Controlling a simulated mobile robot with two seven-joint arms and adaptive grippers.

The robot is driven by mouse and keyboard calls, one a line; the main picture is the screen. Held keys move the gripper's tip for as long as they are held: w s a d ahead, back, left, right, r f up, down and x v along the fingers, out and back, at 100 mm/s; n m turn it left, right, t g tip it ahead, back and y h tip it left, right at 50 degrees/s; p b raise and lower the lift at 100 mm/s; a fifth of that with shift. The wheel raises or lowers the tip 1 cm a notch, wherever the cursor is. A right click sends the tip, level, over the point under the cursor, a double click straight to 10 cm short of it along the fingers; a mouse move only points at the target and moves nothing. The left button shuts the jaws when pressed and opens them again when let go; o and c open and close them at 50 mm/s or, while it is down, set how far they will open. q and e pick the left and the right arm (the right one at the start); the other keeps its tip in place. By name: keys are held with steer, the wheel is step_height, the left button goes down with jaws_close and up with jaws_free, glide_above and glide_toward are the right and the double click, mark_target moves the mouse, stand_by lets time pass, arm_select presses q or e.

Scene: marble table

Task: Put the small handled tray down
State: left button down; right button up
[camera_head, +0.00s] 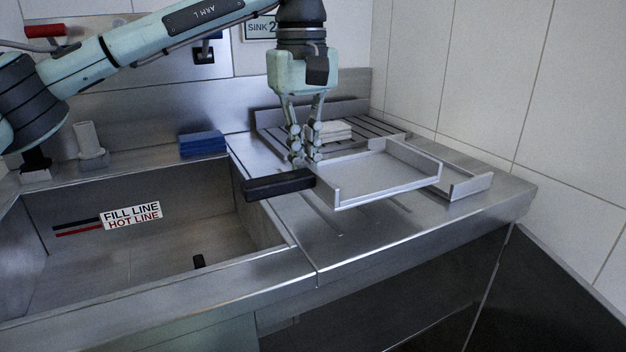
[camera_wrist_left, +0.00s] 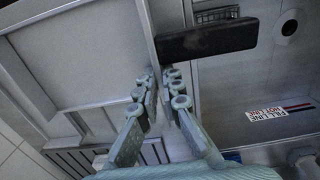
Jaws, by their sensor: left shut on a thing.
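The small handled tray (camera_head: 385,178) is a shallow grey metal tray with low walls and a thick black handle (camera_head: 279,185) on its left side. My left gripper (camera_head: 304,160) points down and is shut on the tray's wall near the handle. The tray looks held a little above the steel drainboard, with a shadow beneath it. In the left wrist view the tray (camera_wrist_left: 85,65) fills the left, the fingers (camera_wrist_left: 160,85) pinch its wall, and the handle (camera_wrist_left: 207,40) lies beyond them. My right gripper is not in view.
A low-edged metal piece (camera_head: 468,186) lies partly under the tray's right side. A slatted rack (camera_head: 375,128) with folded pale cloths (camera_head: 331,131) is behind. The deep sink (camera_head: 130,255) is left, with a blue block (camera_head: 202,143) behind it. Drainboard (camera_head: 345,235) in front is clear.

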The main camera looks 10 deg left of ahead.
arm_select(q)
steer(key=shift+w+d+f, duration=0.35)
steer(key=shift+d, duration=0.05)
steer(key=shift+f, duration=1.9)
steer(key=shift+f, duration=0.2)
steer(key=c, duration=1.7)
jaws_free()
steer(key=shift+r, duration=0.15)
